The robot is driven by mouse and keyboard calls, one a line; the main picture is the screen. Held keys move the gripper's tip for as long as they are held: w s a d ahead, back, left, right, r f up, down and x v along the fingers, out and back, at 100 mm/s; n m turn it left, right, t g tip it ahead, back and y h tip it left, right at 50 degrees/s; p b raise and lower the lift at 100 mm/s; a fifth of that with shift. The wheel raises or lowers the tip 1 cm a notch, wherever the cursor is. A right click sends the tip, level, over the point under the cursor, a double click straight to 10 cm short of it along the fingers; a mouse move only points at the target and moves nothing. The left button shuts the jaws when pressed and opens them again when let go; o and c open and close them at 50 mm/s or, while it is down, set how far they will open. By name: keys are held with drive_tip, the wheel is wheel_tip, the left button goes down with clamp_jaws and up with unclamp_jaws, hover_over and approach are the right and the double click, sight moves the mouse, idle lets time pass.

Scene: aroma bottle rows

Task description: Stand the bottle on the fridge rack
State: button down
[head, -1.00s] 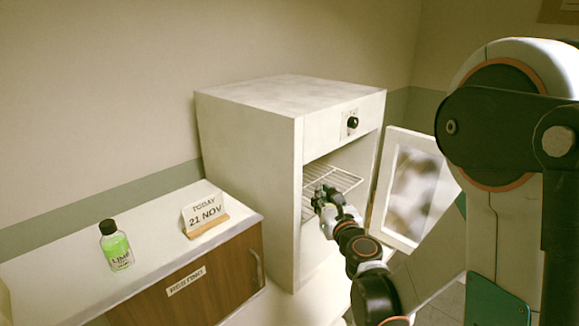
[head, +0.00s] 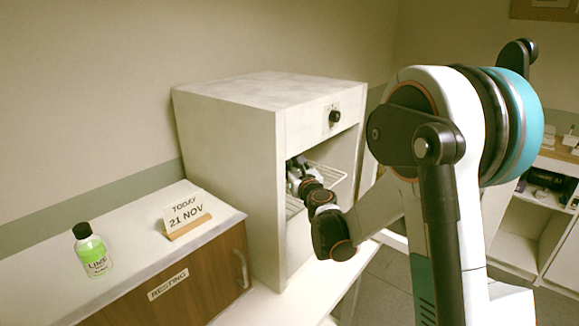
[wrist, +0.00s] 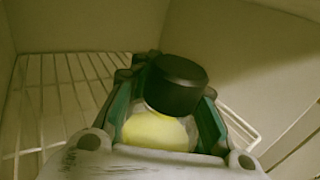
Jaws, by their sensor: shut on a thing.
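A bottle with a black cap (wrist: 178,84) and yellow contents (wrist: 158,131) sits between the fingers of my gripper (wrist: 165,108) in the wrist view. My gripper is shut on it. In the head view my gripper (head: 295,172) is inside the open fridge (head: 235,130), and the held bottle cannot be made out there. The white wire fridge rack (head: 330,176) spans the inside, and its bars (wrist: 60,92) show around the gripper in the wrist view. The bottle's base is hidden, so I cannot tell whether it touches the rack.
A green lime bottle (head: 92,252) stands on the white counter (head: 140,236) at left, near a date card reading "TODAY 21 NOV" (head: 186,212). The cabinet front carries a "RESTING" label (head: 168,284). Fridge walls (wrist: 230,35) stand close around the gripper.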

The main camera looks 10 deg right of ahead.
drive_tip(key=w, duration=0.2)
drive_tip(key=w+f+b, duration=0.1)
drive_tip(key=shift+w+a+f, duration=0.1)
drive_tip(key=shift+w+f, duration=0.05)
drive_tip(key=shift+w, duration=0.2)
drive_tip(key=shift+f, duration=0.25)
drive_tip(key=shift+s+r, duration=0.1)
drive_tip(key=c, duration=1.2)
unclamp_jaws()
drive_tip(key=shift+o, duration=0.2)
